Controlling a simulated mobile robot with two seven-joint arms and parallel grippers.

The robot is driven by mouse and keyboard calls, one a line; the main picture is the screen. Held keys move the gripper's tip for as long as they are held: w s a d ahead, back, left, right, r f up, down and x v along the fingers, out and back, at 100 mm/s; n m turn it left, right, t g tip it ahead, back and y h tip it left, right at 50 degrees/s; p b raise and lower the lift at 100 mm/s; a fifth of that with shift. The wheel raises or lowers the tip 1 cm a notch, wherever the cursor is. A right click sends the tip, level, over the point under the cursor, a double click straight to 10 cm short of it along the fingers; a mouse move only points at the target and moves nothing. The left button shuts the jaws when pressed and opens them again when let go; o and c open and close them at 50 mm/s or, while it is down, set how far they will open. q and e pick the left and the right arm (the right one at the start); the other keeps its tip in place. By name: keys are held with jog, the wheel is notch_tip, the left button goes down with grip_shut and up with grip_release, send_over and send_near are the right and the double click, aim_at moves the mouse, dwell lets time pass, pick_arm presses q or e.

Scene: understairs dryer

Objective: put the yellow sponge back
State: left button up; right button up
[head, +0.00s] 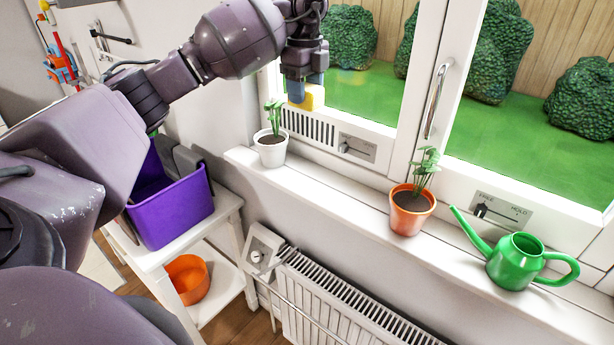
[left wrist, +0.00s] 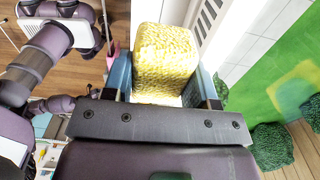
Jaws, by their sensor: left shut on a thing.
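The yellow sponge (head: 312,97) is held up in front of the window, above the sill and just behind the white-potted plant. My left gripper (head: 304,88) is shut on it, with its fingertips on the sponge's sides. In the left wrist view the sponge (left wrist: 166,60) fills the space between the two blue fingers of the gripper (left wrist: 163,80). A purple bin (head: 172,207) stands on a white side table at the left; its inside is partly hidden by my arm. My right gripper is not in view.
On the white sill (head: 335,190) stand a plant in a white pot (head: 271,153), a plant in an orange pot (head: 411,212) and a green watering can (head: 515,260). A radiator (head: 345,305) is below. An orange bowl (head: 187,279) sits on the table's lower shelf.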

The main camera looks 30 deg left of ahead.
pick_arm(q)
send_over(306, 178)
notch_tip(306, 178, down, 15)
jog(key=shift+r+p, duration=0.15)
jog(key=shift+p, duration=0.2)
jog(key=shift+s+f, duration=0.1)
jog(key=shift+f, duration=0.6)
notch_tip(306, 178, down, 4)
jog(key=shift+r, duration=0.25)
jog(key=shift+f, duration=0.15)
jog(key=o, duration=0.8)
